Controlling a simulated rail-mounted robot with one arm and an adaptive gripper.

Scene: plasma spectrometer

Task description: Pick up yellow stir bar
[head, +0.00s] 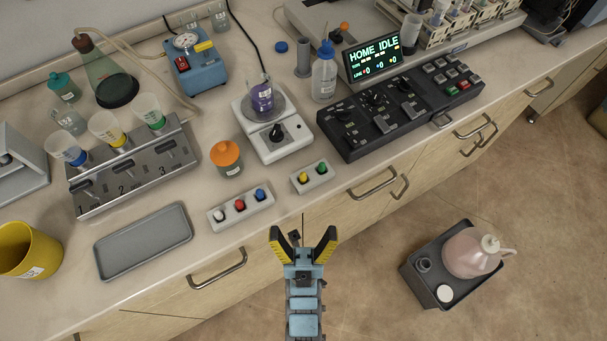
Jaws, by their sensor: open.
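The yellow stir bar seems to be the small yellow-topped piece (304,177) in the left slot of a small white holder (313,185) near the bench's front edge. A green-topped piece (321,168) stands in the same holder, to its right. My gripper (303,232) has yellow-and-black fingers spread wide, with nothing between them. In the picture it is below the holder, over the drawer fronts, and apart from it.
A second white holder (241,211) with white, red and blue pieces stands to the left. Behind are an orange-lidded jar (226,158), a stirrer plate (284,143) bearing a purple beaker (262,99), and a black control panel (400,115). A grey tray (143,242) lies left.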

